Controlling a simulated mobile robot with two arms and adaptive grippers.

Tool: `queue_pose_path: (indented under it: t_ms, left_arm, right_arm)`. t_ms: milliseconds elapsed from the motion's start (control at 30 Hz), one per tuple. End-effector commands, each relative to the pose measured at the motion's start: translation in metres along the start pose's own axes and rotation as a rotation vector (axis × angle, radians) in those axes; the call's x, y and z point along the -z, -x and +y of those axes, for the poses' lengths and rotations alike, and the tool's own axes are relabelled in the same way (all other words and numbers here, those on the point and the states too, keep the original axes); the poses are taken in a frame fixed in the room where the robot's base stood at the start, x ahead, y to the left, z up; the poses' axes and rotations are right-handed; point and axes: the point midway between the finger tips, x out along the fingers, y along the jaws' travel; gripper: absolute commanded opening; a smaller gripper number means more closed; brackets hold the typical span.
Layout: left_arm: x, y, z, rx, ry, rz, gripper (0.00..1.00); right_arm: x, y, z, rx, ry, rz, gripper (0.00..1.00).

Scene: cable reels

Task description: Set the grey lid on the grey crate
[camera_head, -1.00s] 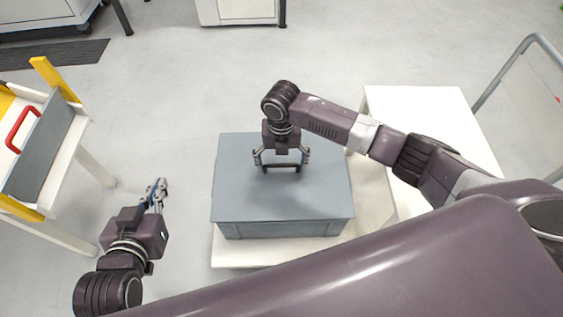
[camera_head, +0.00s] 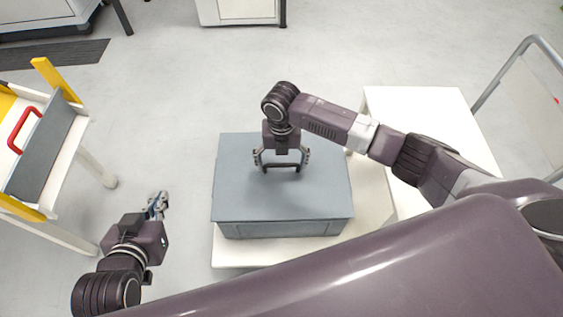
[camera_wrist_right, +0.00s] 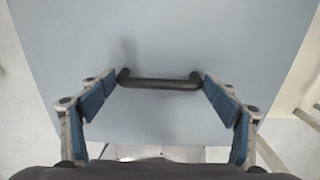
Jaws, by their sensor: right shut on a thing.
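The grey lid (camera_head: 245,185) is a flat blue-grey panel with a dark bar handle (camera_wrist_right: 160,84). It lies level over the grey crate (camera_head: 285,229), and its edges line up with the crate's walls. No gap shows at the front; the far side is hidden. My right gripper (camera_head: 282,160) is over the middle of the lid, shut on its handle, with a finger at each end of the bar in the right wrist view (camera_wrist_right: 160,88). My left gripper (camera_head: 157,204) is low at the left, apart from the crate and empty; its jaw opening is unclear.
The crate stands on a white platform (camera_head: 240,257). A white table (camera_head: 450,115) is at the right, beside a metal-framed cart (camera_head: 525,85). A white cart with yellow posts and a red handle (camera_head: 22,130) stands at the left. Floor between that cart and the crate is clear.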

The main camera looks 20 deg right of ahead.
Motion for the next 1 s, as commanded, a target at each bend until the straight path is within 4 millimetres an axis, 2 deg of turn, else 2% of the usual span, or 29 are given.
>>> queue_pose_path:
  t_ms: [467, 1000]
  left_arm:
    - [-0.003, 0.001, 0.000, 0.000, 0.000, -0.010, 0.00]
    - [0.006, -0.001, 0.003, -0.005, -0.002, 0.029, 0.00]
  right_arm:
    - [0.000, 0.000, 0.001, -0.001, 0.000, -0.001, 0.31]
    - [0.000, -0.010, 0.001, -0.001, 0.000, 0.000, 0.31]
